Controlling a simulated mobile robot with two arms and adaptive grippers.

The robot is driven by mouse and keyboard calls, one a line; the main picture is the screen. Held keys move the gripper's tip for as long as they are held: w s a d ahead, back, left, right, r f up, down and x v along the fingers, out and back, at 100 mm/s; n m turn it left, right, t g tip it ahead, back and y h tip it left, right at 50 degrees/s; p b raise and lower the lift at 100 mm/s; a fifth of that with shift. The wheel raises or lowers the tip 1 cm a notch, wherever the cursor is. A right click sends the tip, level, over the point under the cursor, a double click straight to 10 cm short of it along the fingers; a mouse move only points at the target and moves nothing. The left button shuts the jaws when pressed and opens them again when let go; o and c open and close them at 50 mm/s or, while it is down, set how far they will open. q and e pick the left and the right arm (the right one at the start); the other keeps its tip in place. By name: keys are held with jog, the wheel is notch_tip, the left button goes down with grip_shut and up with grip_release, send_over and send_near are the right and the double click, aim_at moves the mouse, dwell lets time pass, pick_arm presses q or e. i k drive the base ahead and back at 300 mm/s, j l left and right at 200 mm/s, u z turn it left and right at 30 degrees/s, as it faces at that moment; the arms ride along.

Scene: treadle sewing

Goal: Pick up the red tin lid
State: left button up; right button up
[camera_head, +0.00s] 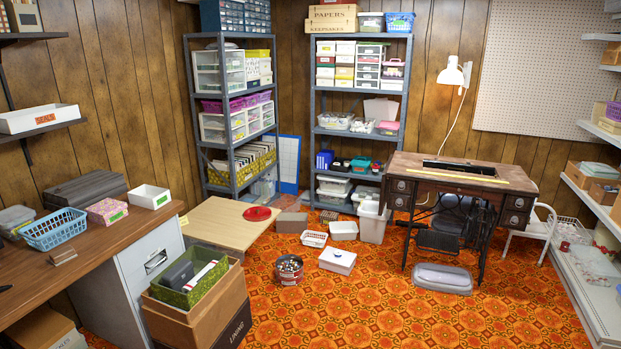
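The red tin lid (257,214) is a flat, round, bright red disc. It lies on the tan board or low box top (222,221), near its right edge, in front of the left metal shelf unit. An open round tin (289,270) with small items inside stands on the orange carpet to the right and nearer. Neither of my grippers shows in the head view.
A wooden desk (110,241) with a blue basket (54,229) is at left. A lining box (200,312) with a green bin stands in front of it. A sewing table (455,181) is at right. The carpet (400,318) is clear in the foreground.

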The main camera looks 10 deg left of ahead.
aim_at(259, 213)
jog(key=i+u, duration=0.25)
jog(key=i, duration=2.2)
